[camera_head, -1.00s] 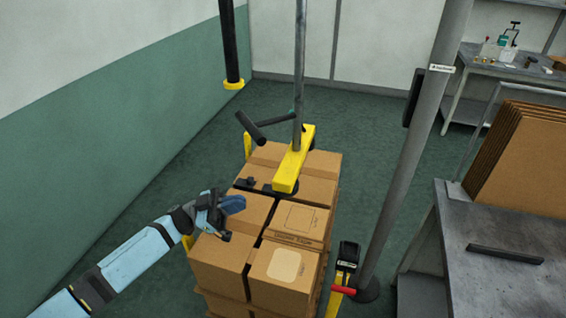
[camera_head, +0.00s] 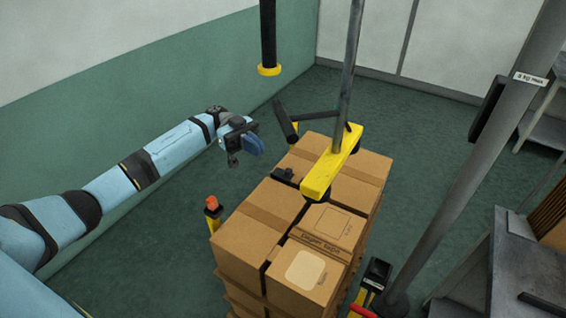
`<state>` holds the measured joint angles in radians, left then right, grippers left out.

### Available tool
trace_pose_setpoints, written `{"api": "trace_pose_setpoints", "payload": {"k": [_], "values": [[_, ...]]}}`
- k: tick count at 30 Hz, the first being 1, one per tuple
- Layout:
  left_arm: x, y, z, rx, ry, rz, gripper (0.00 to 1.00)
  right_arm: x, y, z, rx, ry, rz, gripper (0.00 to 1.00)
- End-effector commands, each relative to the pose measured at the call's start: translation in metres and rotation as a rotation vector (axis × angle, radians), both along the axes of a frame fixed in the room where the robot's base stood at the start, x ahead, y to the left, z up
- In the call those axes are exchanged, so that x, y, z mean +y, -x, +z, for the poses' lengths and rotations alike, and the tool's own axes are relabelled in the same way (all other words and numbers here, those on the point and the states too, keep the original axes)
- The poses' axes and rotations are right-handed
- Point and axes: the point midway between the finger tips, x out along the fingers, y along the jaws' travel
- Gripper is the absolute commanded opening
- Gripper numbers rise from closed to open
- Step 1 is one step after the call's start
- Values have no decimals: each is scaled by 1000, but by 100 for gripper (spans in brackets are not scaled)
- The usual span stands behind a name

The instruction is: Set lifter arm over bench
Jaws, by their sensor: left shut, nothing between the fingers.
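The lifter's yellow suction head (camera_head: 330,172) rests on or just above the cartons, beneath a grey vertical tube (camera_head: 348,70). Dark handle bars (camera_head: 286,122) stick out to the left of the tube. A black hanging hose (camera_head: 268,35) with a yellow ring ends left of the tube. The bench (camera_head: 500,270) is at the right edge, with no lifter part over it. My left gripper (camera_head: 252,145) is shut and empty, left of the handle bars and apart from them. My right gripper is not in view.
A stack of cartons (camera_head: 255,240) stands in the middle. A grey post (camera_head: 465,165) with a label rises between stack and bench. An orange-topped yellow post (camera_head: 212,212) is left of the stack. Green floor is free on the left.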

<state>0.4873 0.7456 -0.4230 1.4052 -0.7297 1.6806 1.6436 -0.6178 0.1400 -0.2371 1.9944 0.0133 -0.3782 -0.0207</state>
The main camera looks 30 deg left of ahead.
Motion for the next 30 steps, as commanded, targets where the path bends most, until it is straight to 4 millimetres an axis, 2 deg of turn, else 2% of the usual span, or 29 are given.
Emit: {"api": "trace_pose_setpoints", "payload": {"k": [5,12,18,24,30], "values": [[-26,9,3,-1,3,-2,0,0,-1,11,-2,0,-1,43],[-77,24,3,1,5,-2,0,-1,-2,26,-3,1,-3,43],[-110,34,3,0,4,0,0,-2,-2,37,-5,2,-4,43],[-126,39,1,0,2,2,0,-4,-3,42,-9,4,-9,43],[-129,39,0,-1,1,2,0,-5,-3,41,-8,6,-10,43]]}}
